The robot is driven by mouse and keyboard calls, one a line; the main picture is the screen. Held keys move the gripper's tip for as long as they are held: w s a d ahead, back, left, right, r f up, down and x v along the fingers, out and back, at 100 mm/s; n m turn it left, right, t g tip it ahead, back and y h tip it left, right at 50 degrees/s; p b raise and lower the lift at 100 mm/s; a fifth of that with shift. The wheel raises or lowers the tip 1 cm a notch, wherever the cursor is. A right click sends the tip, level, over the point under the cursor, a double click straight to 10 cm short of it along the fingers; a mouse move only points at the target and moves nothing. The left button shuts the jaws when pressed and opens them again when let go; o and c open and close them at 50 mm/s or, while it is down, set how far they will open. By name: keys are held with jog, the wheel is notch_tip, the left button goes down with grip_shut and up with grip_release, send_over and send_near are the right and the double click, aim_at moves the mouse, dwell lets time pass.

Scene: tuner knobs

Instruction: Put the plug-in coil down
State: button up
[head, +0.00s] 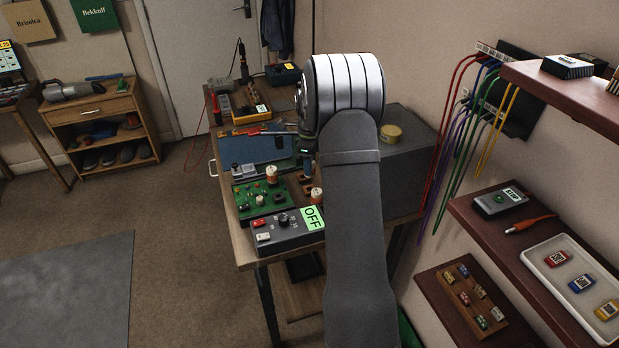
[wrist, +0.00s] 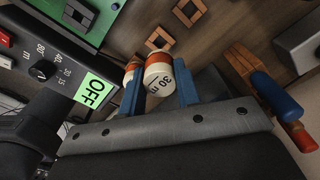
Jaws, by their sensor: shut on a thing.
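My gripper (wrist: 160,92) has blue fingers shut on the plug-in coil (wrist: 163,74), a cream cylinder marked "30 m" with a red-brown band. In the wrist view a second banded coil (wrist: 131,70) shows just behind and left of it, partly hidden by a finger. Two empty square wooden stands (wrist: 160,40) lie beyond, in line with that coil. In the head view my arm hides most of the gripper. A coil (head: 316,196) shows beside my arm there; I cannot tell whether it is the held one.
A grey box (head: 285,232) with a knob and a green "OFF" sign (head: 312,217) stands at the table's front; it is close left of my gripper in the wrist view.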

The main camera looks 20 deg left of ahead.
jog(key=shift+f, duration=2.35)
jog(key=shift+f, duration=0.1)
jog(key=shift+f, duration=0.5)
jog(key=o, duration=1)
notch_tip(320, 180, up, 13)
jog(key=shift+r, duration=0.15)
notch_tip(320, 180, down, 12)
jog(key=shift+f, duration=0.2)
